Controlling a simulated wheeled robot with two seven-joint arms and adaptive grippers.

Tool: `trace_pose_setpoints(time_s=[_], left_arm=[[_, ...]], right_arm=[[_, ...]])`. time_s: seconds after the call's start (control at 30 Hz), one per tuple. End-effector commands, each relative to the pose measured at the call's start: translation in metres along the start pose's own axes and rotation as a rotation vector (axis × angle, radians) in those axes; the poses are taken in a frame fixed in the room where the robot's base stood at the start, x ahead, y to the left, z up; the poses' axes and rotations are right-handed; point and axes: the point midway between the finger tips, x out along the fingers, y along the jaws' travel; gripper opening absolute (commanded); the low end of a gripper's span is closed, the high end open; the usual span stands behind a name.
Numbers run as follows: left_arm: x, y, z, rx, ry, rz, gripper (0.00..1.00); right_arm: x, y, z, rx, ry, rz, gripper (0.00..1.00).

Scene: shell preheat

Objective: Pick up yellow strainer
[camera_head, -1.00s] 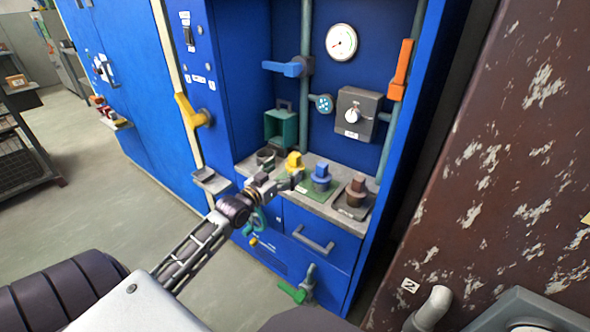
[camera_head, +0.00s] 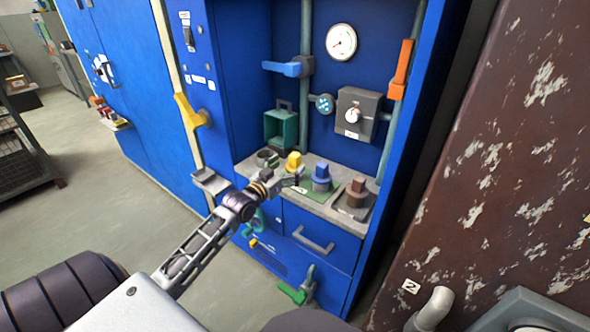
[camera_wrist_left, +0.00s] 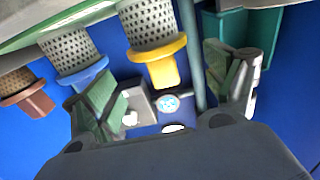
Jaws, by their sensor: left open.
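The yellow strainer (camera_head: 293,162) stands on the grey counter (camera_head: 318,207) of the blue cabinet, between an empty-looking dark ring holder and the blue strainer (camera_head: 321,178). My left gripper (camera_head: 291,180) is just in front of it and partly hides its lower part. In the left wrist view, which is turned upside down, the yellow strainer (camera_wrist_left: 158,48) has a perforated metal body and a yellow rim and grip. The open fingers of my left gripper (camera_wrist_left: 166,80) appear on either side of its yellow grip, with gaps visible. My right gripper is out of view.
A brown strainer (camera_head: 356,192) stands right of the blue one. A green open box (camera_head: 281,128) is behind the counter's left end. A grey switch box (camera_head: 356,114) and a gauge (camera_head: 341,42) are on the back wall. A rusty brown panel (camera_head: 500,170) rises at right.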

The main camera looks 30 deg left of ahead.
Motion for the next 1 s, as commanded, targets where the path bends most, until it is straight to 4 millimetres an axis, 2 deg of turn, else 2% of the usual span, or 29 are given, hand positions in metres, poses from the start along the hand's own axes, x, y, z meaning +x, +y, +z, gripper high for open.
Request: trace_pose_setpoints(time_s=[0.7, 1.0], left_arm=[[0.043, -0.003, 0.0, 0.0, 0.0, 0.0, 0.86], [0.046, -0.003, 0.0, 0.0, 0.0, 0.0, 0.86]], right_arm=[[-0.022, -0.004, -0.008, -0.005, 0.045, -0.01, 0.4], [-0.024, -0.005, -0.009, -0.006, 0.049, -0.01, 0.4]])
